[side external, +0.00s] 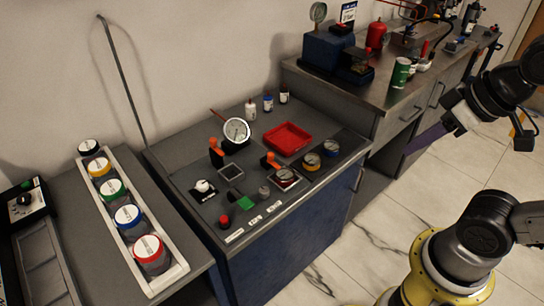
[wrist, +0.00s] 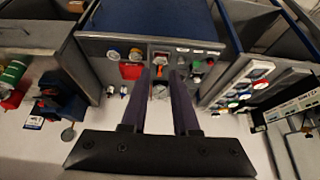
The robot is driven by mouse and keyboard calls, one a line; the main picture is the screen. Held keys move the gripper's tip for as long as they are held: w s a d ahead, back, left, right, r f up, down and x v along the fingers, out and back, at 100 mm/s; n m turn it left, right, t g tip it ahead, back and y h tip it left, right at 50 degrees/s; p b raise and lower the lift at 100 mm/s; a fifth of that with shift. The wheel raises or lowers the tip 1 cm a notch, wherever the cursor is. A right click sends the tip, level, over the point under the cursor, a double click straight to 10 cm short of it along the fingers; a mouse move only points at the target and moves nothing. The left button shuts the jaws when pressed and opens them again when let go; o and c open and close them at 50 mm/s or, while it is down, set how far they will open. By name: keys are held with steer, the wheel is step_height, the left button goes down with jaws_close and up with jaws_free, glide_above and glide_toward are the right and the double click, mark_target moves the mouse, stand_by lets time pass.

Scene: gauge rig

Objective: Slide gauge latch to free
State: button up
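A round white gauge (side external: 236,131) stands tilted at the back of the grey rig panel (side external: 205,170). An orange-handled latch (side external: 215,150) stands just in front of it. A second orange handle (side external: 270,161) is beside a smaller gauge (side external: 285,177) set in a square frame. Which handle is the gauge latch I cannot tell. My gripper (side external: 418,145) is in the air right of the rig, well apart from it. In the wrist view my gripper (wrist: 166,76) is open and empty, its two dark fingers spread, with a gauge (wrist: 159,91) showing between them in the distance.
The panel also holds a red tray (side external: 288,138), knobs, a green button (side external: 245,203) and a red button (side external: 224,221). A rack of coloured-lid jars (side external: 176,268) stands left. A bench with a green can (side external: 400,73) stands behind right. Between rig and arm is open floor.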

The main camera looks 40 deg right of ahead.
steer(key=o, duration=0.4)
steer(key=w+r, duration=0.1)
steer(key=r, duration=0.1)
steer(key=w+r, duration=0.2)
steer(key=shift+r, duration=0.2)
steer(key=shift+c, duration=0.2)
steer(key=w+r, duration=0.3)
steer(key=w, duration=0.2)
steer(key=g, duration=0.6)
glide_above(271, 154)
step_height(271, 154, down, 20)
step_height(271, 154, down, 14)
steer(key=shift+w+r, duration=0.1)
jaws_close()
